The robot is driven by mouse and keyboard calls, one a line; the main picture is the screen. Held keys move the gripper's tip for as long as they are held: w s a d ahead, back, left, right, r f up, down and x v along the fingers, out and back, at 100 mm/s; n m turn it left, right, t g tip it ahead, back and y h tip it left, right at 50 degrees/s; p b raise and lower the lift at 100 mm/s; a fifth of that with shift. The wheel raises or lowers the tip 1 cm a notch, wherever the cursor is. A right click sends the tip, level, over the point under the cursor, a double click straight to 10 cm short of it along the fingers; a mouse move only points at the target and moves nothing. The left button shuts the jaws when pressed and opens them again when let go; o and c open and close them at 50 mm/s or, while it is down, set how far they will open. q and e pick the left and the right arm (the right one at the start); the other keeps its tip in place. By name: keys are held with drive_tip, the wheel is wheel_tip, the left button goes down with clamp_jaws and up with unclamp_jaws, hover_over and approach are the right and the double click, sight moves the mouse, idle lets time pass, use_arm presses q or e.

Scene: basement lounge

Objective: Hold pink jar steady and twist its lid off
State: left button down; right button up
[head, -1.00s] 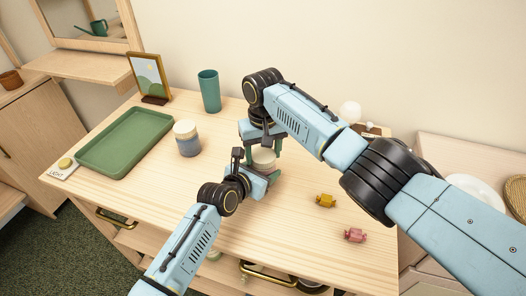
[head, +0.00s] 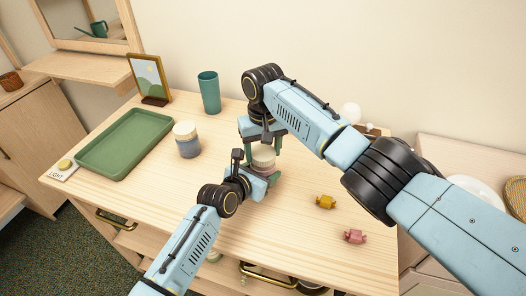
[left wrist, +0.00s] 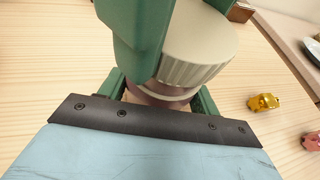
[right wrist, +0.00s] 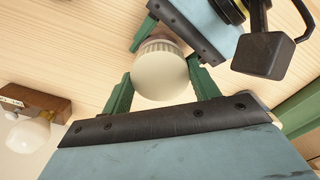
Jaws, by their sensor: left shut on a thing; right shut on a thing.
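The pink jar (left wrist: 163,92) is upright, mostly hidden between my grippers; its pink body also shows in the right wrist view (right wrist: 160,33). Its cream ribbed lid (head: 264,154) sits at its top and shows clearly in the left wrist view (left wrist: 205,50) and the right wrist view (right wrist: 160,75). My left gripper (head: 263,181) is shut on the jar body from the front, low down. My right gripper (head: 264,145) is shut on the lid, with its green fingers on either side. I cannot tell whether the lid is loose on the jar.
A blue-grey jar with a cream lid (head: 187,139) stands to the left, beside a green tray (head: 113,168). A teal cup (head: 209,92) and a picture frame (head: 150,78) stand behind. The front-middle tabletop is clear.

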sight(263, 152)
drive_tip(key=shift+r, duration=0.45)
drive_tip(key=shift+r, duration=0.1)
drive_tip(key=shift+r, duration=1.9)
use_arm(q)
drive_tip(key=shift+c, duration=1.3)
unclamp_jaws()
